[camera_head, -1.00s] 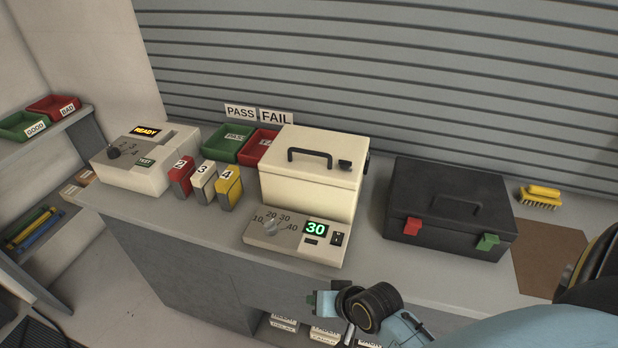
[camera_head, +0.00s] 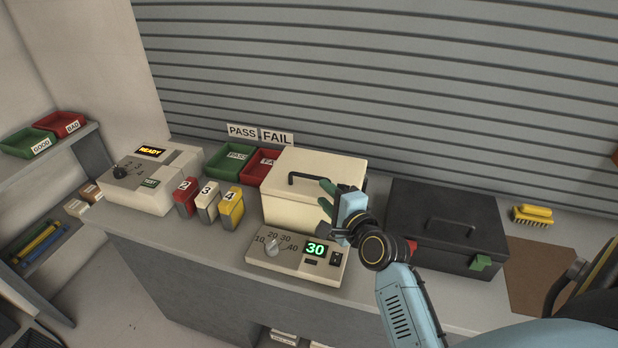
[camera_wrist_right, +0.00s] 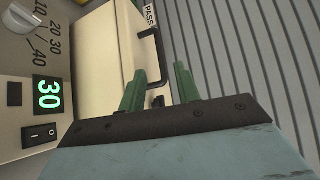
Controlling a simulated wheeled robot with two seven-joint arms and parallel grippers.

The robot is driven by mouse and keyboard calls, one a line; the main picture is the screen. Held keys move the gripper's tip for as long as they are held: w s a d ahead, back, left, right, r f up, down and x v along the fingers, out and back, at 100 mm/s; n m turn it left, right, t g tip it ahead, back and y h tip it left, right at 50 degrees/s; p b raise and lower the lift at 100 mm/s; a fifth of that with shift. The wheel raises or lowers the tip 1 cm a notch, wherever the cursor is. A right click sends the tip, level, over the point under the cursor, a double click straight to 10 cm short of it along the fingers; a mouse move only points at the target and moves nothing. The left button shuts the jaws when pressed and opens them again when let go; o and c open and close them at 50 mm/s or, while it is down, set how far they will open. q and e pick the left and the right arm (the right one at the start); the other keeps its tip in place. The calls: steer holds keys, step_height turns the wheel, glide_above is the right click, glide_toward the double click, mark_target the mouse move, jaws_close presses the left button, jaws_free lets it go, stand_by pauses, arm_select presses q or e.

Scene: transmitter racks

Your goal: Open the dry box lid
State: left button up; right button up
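The dry box is a cream box (camera_head: 290,210) with a shut lid (camera_head: 312,166) and a black handle (camera_head: 308,179) on top. Its front control panel (camera_head: 290,262) has a knob and a green display reading 30. My right gripper (camera_head: 324,194) is at the box's front right corner, its green fingers pointing toward the lid. In the right wrist view the two fingers (camera_wrist_right: 160,88) are apart with nothing held. In the head view the gripper hides the latch. My left gripper is not in view.
A black case (camera_head: 450,215) with red and green latches stands right of the box, close to my right forearm. Numbered blocks (camera_head: 207,200), a READY tester (camera_head: 155,180) and PASS/FAIL trays (camera_head: 232,160) stand to the left. A slatted wall (camera_head: 400,80) is behind.

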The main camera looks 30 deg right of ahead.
mark_target(308, 177)
steer(key=w, duration=0.5)
steer(key=w+f, duration=0.1)
steer(key=w, duration=0.2)
steer(key=shift+w+d+f, duration=0.1)
steer(key=shift+w+d, duration=0.15)
steer(key=shift+d, duration=0.05)
jaws_close()
